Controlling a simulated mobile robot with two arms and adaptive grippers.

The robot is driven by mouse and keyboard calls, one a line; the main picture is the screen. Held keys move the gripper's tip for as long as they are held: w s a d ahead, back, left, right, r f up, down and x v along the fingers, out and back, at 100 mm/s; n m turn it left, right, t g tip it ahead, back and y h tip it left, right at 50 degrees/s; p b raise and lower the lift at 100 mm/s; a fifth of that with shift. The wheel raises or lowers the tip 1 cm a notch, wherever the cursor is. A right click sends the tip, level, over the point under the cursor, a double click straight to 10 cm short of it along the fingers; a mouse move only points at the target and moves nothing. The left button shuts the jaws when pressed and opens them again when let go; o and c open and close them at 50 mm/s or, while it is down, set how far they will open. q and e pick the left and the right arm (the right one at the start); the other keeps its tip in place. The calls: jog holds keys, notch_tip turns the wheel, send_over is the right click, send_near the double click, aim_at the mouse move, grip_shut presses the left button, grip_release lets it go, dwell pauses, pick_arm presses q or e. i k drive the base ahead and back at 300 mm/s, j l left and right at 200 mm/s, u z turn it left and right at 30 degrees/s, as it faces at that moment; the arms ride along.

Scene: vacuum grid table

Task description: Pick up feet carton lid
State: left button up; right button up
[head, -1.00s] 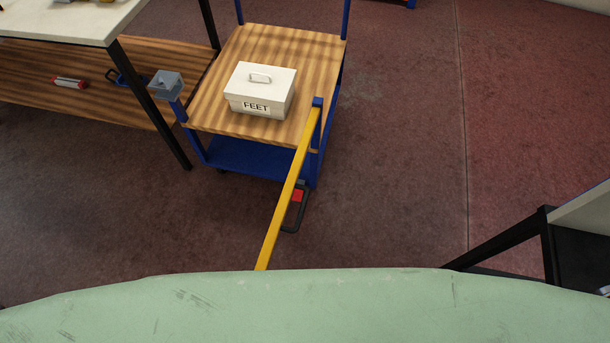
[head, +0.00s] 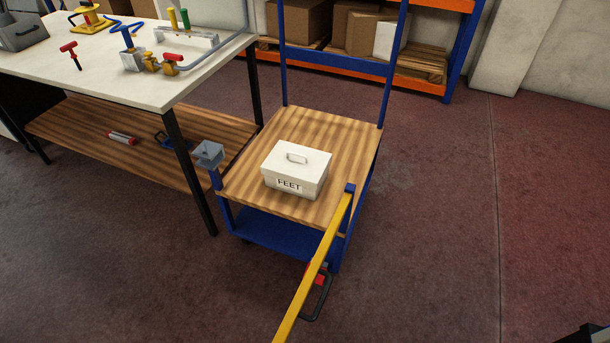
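The feet carton (head: 291,185) is a white box with a dark "FEET" label on its front. It stands on the wooden top of a blue cart (head: 335,140). Its white lid (head: 312,165) is on, with a small grey handle (head: 297,158) on top.
A yellow bar (head: 315,268) slants from the cart's front corner post toward me. A grey cup-like holder (head: 208,154) sits on the cart's left post. A white-topped table (head: 170,88) with tools stands at left. Shelving with cardboard boxes (head: 307,22) is behind. The floor at right is clear.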

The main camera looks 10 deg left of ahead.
aim_at(306, 166)
jog(key=i+j+z, duration=0.1)
jog(key=j, duration=0.45)
jog(key=i+j+z, duration=0.15)
jog(key=j, duration=0.45)
jog(key=i+j+z, duration=0.1)
jog(key=j, duration=0.5)
